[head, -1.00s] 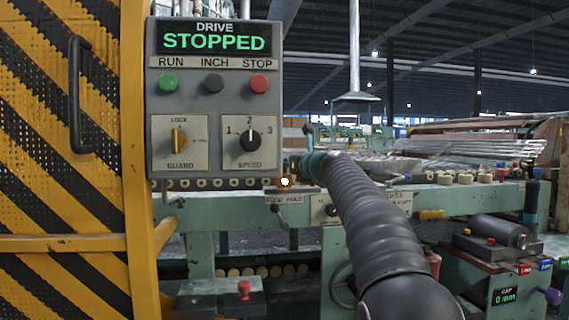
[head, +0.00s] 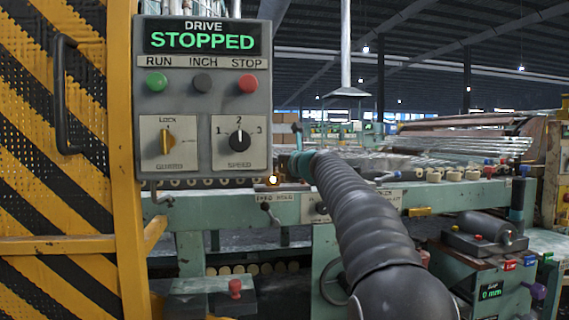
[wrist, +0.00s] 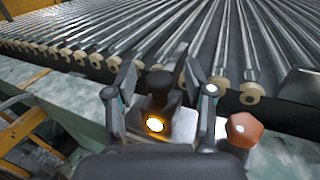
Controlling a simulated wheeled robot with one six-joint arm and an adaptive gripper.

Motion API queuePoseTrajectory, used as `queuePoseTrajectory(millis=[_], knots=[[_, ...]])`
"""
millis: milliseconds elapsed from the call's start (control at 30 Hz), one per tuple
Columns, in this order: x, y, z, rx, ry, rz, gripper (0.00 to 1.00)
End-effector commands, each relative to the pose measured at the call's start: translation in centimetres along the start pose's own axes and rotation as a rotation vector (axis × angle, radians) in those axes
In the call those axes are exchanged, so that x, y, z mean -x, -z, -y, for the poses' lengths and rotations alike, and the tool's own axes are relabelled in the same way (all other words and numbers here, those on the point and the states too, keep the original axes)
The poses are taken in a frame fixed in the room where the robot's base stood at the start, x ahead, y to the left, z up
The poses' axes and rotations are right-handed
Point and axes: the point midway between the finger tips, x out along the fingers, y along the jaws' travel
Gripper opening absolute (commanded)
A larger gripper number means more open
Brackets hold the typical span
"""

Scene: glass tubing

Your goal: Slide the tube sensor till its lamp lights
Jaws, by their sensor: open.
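The tube sensor (wrist: 158,88) is a dark block with a round lamp (wrist: 155,125) on its near face. The lamp glows white-orange, and it also shows as a bright spot in the head view (head: 272,180). My gripper (wrist: 160,72) is open, with one finger on each side of the sensor. Whether either finger touches it, I cannot tell. In the head view my gripper (head: 297,163) is small and partly hidden by my arm, just right of the lamp. Glass tubes (wrist: 185,40) lie in a row beyond the sensor, with pale collars at their near ends.
An orange hexagonal knob (wrist: 243,130) sits right of my gripper. A control panel (head: 205,100) reads STOPPED at upper left, beside a yellow-and-black striped guard (head: 45,200). A machine with a dark cylinder (head: 488,226) stands at lower right, its display reading 0 mm.

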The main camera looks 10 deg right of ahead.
Motion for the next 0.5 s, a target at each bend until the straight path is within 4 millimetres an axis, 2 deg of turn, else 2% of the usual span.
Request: queuePoseTrajectory(millis=[500], knots=[[8.5,0.0,0.0,0.000,0.002,0.001,0.54]])
